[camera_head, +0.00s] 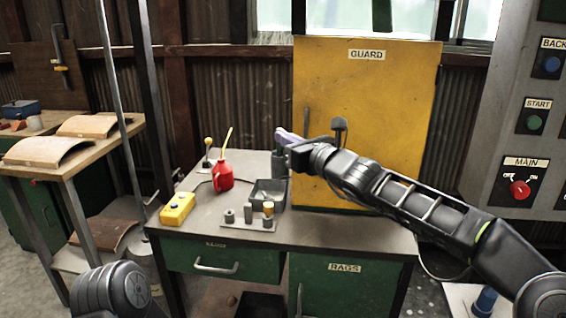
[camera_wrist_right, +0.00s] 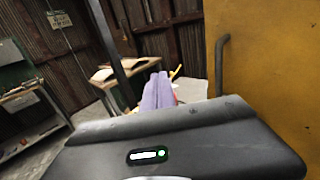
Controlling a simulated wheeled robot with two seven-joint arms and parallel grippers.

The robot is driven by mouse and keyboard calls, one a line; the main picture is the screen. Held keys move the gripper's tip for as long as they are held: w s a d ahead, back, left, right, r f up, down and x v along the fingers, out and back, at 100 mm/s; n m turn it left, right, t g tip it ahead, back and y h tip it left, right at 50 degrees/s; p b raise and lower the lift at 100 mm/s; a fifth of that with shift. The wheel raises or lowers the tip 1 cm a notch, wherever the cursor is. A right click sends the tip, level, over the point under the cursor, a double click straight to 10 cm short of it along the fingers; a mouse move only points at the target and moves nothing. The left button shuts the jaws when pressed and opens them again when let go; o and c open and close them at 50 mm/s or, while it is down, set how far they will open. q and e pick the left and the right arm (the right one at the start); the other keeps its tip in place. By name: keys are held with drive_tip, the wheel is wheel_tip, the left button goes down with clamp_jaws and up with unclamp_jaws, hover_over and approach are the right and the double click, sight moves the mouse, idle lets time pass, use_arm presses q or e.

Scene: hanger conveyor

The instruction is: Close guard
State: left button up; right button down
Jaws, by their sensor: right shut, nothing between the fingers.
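The guard is a yellow panel (camera_head: 385,100) with a white GUARD label (camera_head: 367,54), upright at the back right of the bench. Its vertical dark handle (camera_head: 306,122) is near its left edge. In the right wrist view the yellow panel (camera_wrist_right: 275,80) fills the right side, with the handle (camera_wrist_right: 221,65) to the right of the fingers. My right gripper (camera_head: 280,134) is shut and empty, in front of the panel and left of the handle in the head view. Its purple-grey fingers (camera_wrist_right: 158,92) are together in the wrist view, apart from the handle. My left gripper is out of view.
A bench (camera_head: 200,232) below holds a red oil can (camera_head: 222,177), a yellow box (camera_head: 177,209), a dark tray (camera_head: 268,193) and small metal parts. A grey control panel (camera_head: 500,100) with buttons and a red MAIN switch (camera_head: 519,190) stands at the right. Another table (camera_head: 62,166) is at the left.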

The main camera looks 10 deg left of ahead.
use_arm(q)
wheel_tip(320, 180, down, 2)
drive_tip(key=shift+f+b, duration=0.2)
drive_tip(key=shift+b, duration=0.5)
use_arm(e)
drive_tip(key=s, duration=0.2)
drive_tip(key=shift+s+a+r, duration=0.1)
drive_tip(key=shift+s, duration=0.2)
